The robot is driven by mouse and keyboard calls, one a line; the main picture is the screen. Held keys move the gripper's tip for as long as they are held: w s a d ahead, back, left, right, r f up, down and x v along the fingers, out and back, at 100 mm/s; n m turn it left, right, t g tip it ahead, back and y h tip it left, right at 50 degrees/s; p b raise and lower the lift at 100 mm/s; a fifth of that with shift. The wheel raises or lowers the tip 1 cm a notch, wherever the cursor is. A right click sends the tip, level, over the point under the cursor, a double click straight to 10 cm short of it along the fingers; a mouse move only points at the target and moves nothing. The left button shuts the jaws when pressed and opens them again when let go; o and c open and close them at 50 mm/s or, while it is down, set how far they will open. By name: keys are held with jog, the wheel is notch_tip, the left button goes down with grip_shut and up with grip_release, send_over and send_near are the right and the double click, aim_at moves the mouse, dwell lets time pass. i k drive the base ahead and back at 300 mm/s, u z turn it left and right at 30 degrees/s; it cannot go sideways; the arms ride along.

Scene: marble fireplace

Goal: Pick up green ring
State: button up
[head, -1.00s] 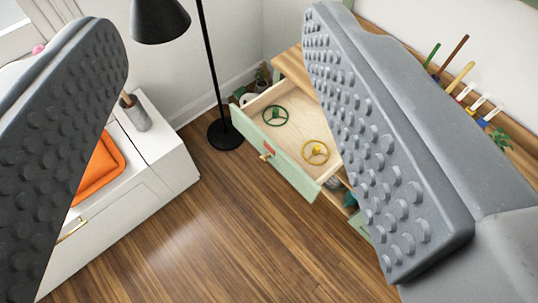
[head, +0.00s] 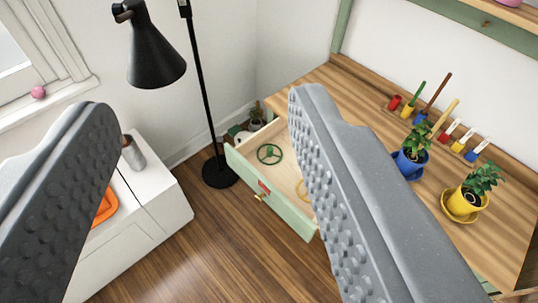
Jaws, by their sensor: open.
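The green ring (head: 269,154) is a thin wheel-like ring with spokes. It lies flat in the open drawer (head: 279,203) of a wooden-topped desk, toward the drawer's left end. A yellow ring (head: 301,190) lies in the same drawer, mostly hidden behind my right finger. My gripper (head: 197,105) is open, with its two grey studded fingers wide apart in the foreground. It is empty. The green ring shows between the fingers, well beyond them and nearer the right one.
A black floor lamp (head: 157,60) stands left of the drawer. A white cabinet (head: 150,205) with an orange item (head: 106,207) is at left. The desk top (head: 345,90) holds a blue pot (head: 410,165), a yellow pot (head: 467,200) and several coloured tools. Wooden floor is clear in front.

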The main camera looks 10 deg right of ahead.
aim_at(270, 150)
jog(key=z, duration=0.3)
jog(key=i, duration=0.7)
jog(key=z, duration=0.95)
jog(key=k, duration=0.5)
jog(key=u, duration=0.65)
jog(key=i, duration=0.55)
jog(key=u, duration=0.1)
